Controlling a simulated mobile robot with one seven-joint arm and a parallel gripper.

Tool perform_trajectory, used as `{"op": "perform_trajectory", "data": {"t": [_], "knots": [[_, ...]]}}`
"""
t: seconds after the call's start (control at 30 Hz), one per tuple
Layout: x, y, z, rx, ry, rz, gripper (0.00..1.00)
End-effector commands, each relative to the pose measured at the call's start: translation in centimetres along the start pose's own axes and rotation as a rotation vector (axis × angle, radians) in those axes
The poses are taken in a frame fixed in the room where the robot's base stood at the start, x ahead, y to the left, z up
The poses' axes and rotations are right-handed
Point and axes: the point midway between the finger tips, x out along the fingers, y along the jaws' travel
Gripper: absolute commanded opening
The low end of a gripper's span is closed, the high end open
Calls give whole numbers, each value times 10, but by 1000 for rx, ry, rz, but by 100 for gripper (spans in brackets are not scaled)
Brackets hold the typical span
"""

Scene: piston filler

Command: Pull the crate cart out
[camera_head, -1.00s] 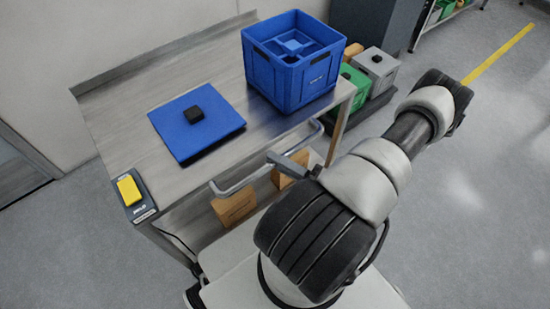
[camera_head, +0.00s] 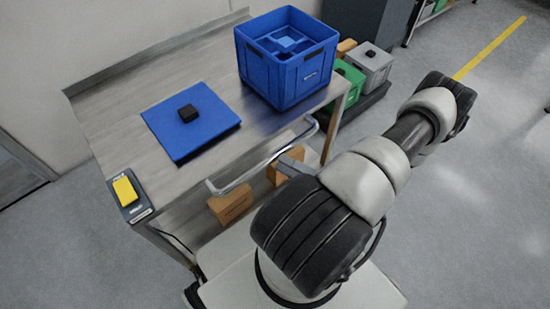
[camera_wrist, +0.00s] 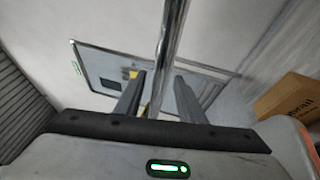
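The steel cart (camera_head: 215,75) with a flat top stands left of centre in the head view. A blue crate (camera_head: 288,72) with dividers stands on its right end. A bent metal handle bar (camera_head: 240,180) runs along its near side. In the wrist view a metal bar (camera_wrist: 172,35) passes between the two fingers of my gripper (camera_wrist: 159,92). The fingers are apart, with a gap visible on both sides of the bar. In the head view my arm hides most of my gripper, and only a grey part shows beside the handle.
A yellow-topped device (camera_head: 125,190) sits at the left corner. Cardboard boxes (camera_head: 230,204) are below. Green (camera_head: 347,82) and grey (camera_head: 374,65) crates stand right. The floor at right is clear.

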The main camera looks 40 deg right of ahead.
Motion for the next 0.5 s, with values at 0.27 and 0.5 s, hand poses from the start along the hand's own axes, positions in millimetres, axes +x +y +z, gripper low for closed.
{"op": "perform_trajectory", "data": {"t": [0.27,0.5], "knots": [[-71,-1,-1,0,-1,-3,36],[-112,-1,-1,1,-1,-1,36]]}}
